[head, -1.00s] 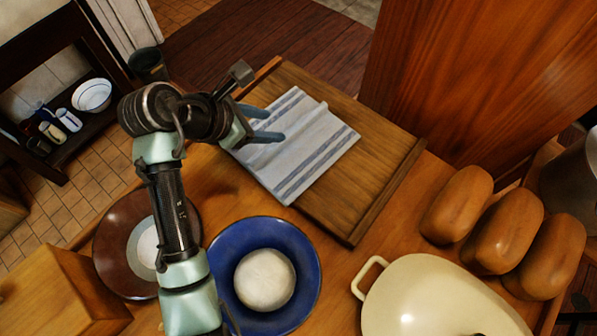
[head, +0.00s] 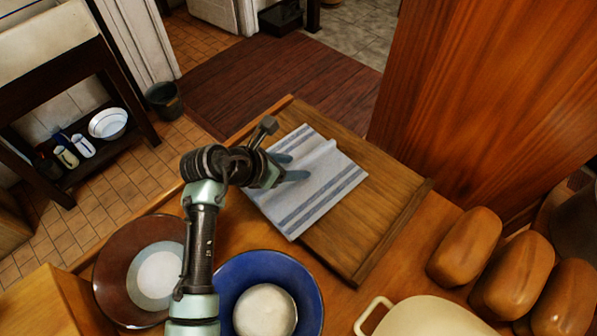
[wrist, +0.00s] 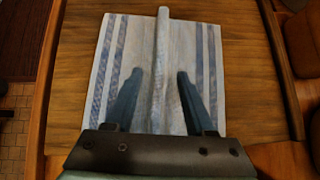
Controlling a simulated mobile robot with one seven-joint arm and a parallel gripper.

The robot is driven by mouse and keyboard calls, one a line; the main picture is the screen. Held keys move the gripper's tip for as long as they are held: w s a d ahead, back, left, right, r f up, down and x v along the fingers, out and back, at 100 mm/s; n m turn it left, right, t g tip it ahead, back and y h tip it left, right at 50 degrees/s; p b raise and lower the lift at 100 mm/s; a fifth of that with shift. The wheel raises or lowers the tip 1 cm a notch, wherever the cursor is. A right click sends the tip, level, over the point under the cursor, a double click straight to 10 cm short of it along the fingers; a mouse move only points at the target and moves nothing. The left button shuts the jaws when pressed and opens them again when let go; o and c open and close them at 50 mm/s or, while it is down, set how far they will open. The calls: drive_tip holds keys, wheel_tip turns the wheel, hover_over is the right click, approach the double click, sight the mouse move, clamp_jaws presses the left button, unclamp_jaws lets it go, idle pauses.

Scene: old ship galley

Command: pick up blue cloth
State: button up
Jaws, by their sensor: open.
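The blue cloth (head: 325,190) is pale blue-white with darker blue stripes. It lies on a wooden board (head: 385,205) and has a raised fold along its middle. In the wrist view the cloth (wrist: 205,60) fills the centre, with its ridge running between my two fingers. My gripper (head: 298,167) is open over the left part of the cloth. Its fingers also show in the wrist view (wrist: 156,85), one on each side of the ridge. I cannot tell whether the fingertips touch the cloth.
A blue bowl (head: 308,290) with a pale round lump and a brown plate (head: 112,270) stand in front. Several brown loaves (head: 465,245) and a cream pot (head: 430,318) are at right. A tall wooden panel (head: 480,90) rises behind the board.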

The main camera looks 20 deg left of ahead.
sight(298, 167)
drive_tip(key=shift+x, duration=1.5)
drive_tip(key=shift+c, duration=0.2)
clamp_jaws()
